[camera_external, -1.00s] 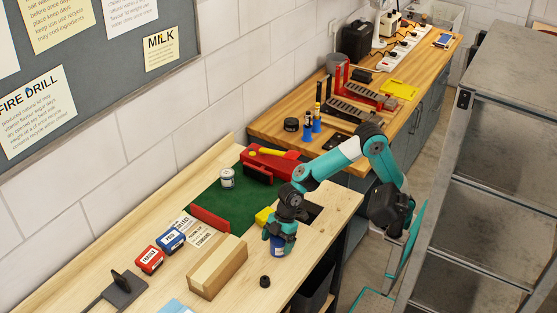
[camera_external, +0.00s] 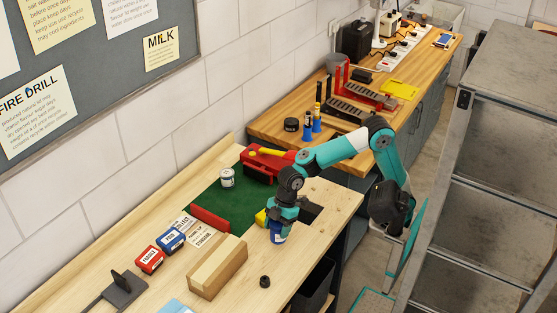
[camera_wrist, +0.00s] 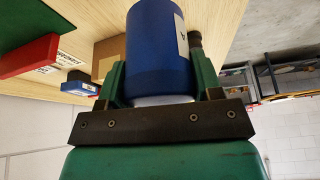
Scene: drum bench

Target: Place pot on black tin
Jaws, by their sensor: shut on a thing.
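My gripper (camera_external: 280,222) is shut on a blue pot (camera_external: 278,237) over the near wooden bench. In the wrist view the blue pot (camera_wrist: 155,50) stands between the two green fingers, with a white end by the jaws and part of a pale label at its right side.
A cardboard box (camera_external: 217,267) lies left of my gripper. A white tin (camera_external: 227,177) stands on the green mat (camera_external: 228,203), near a red toolbox (camera_external: 262,163). Red and blue boxes (camera_external: 171,239) lie farther left.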

